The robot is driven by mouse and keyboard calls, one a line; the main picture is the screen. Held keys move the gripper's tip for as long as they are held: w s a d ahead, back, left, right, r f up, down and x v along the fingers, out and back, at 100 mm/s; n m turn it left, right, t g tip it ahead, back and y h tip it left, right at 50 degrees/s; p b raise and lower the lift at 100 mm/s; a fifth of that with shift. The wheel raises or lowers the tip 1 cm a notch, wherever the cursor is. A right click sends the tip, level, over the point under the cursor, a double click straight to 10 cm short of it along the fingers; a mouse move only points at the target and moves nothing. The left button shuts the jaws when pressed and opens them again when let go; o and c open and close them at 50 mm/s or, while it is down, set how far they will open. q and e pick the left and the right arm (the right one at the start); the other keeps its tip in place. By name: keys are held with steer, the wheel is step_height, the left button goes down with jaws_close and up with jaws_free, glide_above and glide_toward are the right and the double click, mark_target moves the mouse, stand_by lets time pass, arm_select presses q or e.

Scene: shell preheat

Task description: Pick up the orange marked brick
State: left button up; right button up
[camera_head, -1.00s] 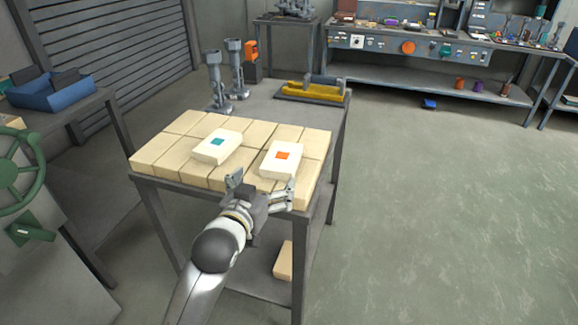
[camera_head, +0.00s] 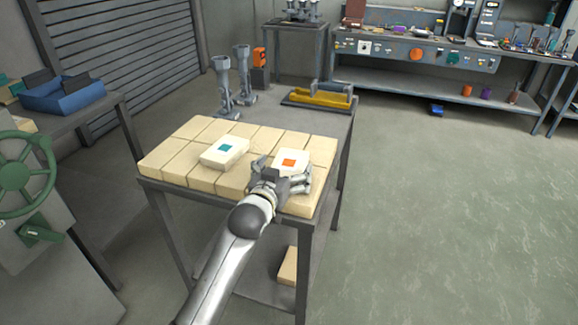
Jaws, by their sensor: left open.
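The orange marked brick (camera_head: 291,160) is white with an orange square on top. It lies on the layer of tan bricks (camera_head: 190,160) at the right part of the table. My left gripper (camera_head: 281,174) is open at the near side of this brick, its fingers spread around the brick's near end. The fingers partly hide that end, and I cannot tell whether they touch it. A white brick with a teal square (camera_head: 225,151) lies to the left on the same layer. My right gripper is not in view.
Grey metal stands (camera_head: 226,90) and a yellow tool in a dark tray (camera_head: 320,97) are at the table's back. A loose brick (camera_head: 288,267) lies on the lower shelf. A blue bin (camera_head: 62,97) is at left. Open floor (camera_head: 450,220) lies to the right.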

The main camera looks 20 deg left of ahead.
arm_select(q)
steer(key=shift+w, duration=0.5)
steer(key=c, duration=1.3)
